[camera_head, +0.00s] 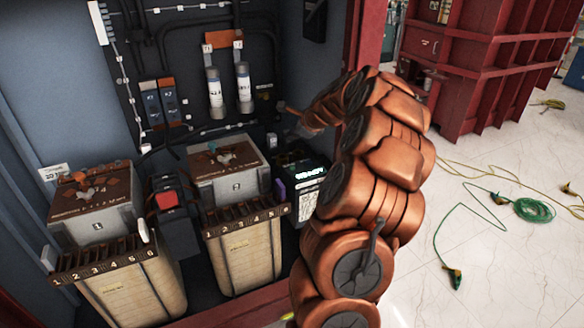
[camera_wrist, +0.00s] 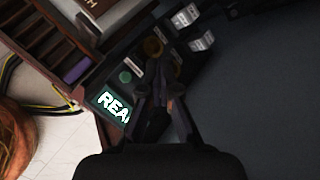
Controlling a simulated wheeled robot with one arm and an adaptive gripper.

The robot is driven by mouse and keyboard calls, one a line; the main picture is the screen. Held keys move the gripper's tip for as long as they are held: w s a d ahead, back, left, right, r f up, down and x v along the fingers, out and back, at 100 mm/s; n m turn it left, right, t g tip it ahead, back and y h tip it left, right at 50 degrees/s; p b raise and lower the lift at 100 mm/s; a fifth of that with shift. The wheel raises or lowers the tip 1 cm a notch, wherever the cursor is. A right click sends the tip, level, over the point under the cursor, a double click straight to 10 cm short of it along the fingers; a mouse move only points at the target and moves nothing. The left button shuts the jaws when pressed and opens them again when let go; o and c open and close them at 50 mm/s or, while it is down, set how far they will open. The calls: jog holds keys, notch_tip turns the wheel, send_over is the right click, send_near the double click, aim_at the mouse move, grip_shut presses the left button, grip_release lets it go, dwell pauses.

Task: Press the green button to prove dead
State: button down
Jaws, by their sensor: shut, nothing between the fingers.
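A dark device with a lit display (camera_head: 309,172) stands at the right end of the cabinet, beside a grey-topped box. In the wrist view the display (camera_wrist: 113,104) reads "REA", the rest hidden behind my gripper. A round, dull green button (camera_wrist: 125,77) sits on the panel just above the display. My gripper (camera_wrist: 160,85) is shut and empty, its fingers over the panel to the right of the green button. I cannot tell whether the tips touch the panel. In the head view my copper-coloured arm reaches in from the right, and the button cannot be made out.
An orange-yellow round control (camera_wrist: 153,46) and white-labelled parts (camera_wrist: 201,40) lie near the fingers. Two numbered boxes (camera_head: 97,205) (camera_head: 228,184) with ribbed fronts stand left of the device. A red cabinet edge (camera_head: 358,35) rises behind my arm. Cables (camera_head: 470,200) lie on the open floor at right.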

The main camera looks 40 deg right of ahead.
jog(key=b, duration=0.6)
send_over(293, 167)
notch_tip(293, 167, down, 6)
jog(key=shift+s+a+f, duration=0.1)
jog(key=shift+f, duration=1.3)
jog(key=shift+f, duration=0.2)
jog(key=shift+f, duration=0.25)
jog(key=shift+f, duration=0.45)
dwell(0.9)
jog(key=shift+r, duration=0.15)
jog(key=shift+r+p, duration=0.75)
jog(key=shift+p, duration=0.3)
